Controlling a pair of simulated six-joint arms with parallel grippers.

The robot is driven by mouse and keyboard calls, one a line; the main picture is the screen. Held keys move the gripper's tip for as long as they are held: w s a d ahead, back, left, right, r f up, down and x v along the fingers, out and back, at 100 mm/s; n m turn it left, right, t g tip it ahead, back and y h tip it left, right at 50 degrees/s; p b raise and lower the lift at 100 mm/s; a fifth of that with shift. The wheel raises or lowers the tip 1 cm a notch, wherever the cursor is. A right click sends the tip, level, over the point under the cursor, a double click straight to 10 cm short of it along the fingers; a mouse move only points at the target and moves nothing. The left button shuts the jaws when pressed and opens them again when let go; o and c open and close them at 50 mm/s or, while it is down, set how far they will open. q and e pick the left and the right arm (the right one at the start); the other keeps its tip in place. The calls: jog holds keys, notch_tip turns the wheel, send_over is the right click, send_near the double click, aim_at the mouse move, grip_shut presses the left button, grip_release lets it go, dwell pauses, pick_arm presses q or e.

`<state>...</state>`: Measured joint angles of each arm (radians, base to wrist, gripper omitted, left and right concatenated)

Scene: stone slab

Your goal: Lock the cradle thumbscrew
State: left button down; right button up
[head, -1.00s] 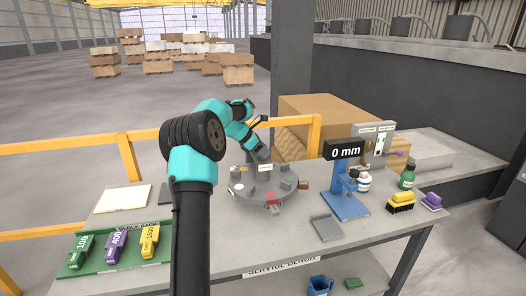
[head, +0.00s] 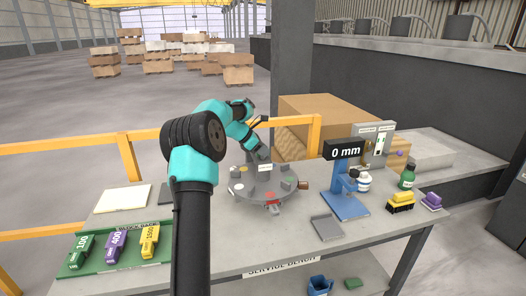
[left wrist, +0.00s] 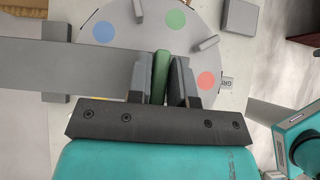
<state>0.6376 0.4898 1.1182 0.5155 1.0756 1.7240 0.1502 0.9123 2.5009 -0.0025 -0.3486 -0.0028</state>
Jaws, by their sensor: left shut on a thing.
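The grey round cradle plate (head: 252,192) stands on the bench, with small grey blocks and coloured spots on it. A red part (head: 272,205) sits at its front edge. My left gripper (head: 263,158) reaches down over the back of the plate, behind a small white label. In the left wrist view, my left gripper (left wrist: 161,80) is shut on a narrow green piece (left wrist: 160,76) between its two grey fingers. The plate (left wrist: 130,20) lies beyond, with blue, green and red spots. I cannot tell whether the green piece is the thumbscrew. My right gripper is not in view.
A blue gauge stand (head: 345,200) with a "0 mm" display stands right of the plate. A grey tray (head: 326,228) lies before it. A green block rack (head: 72,262) is at front left.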

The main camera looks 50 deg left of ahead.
pick_arm(q)
jog(key=shift+m+h, duration=0.3)
jog(key=shift+m, duration=0.1)
jog(key=m+g+h, duration=0.2)
jog(key=m, duration=0.2)
jog(key=shift+g, duration=0.3)
jog(key=shift+m+g+h, duration=0.8)
jog(key=shift+m+g, duration=0.5)
jog(key=shift+m, duration=1)
jog(key=c, duration=1.1)
grip_release()
jog(key=shift+a+r, duration=0.1)
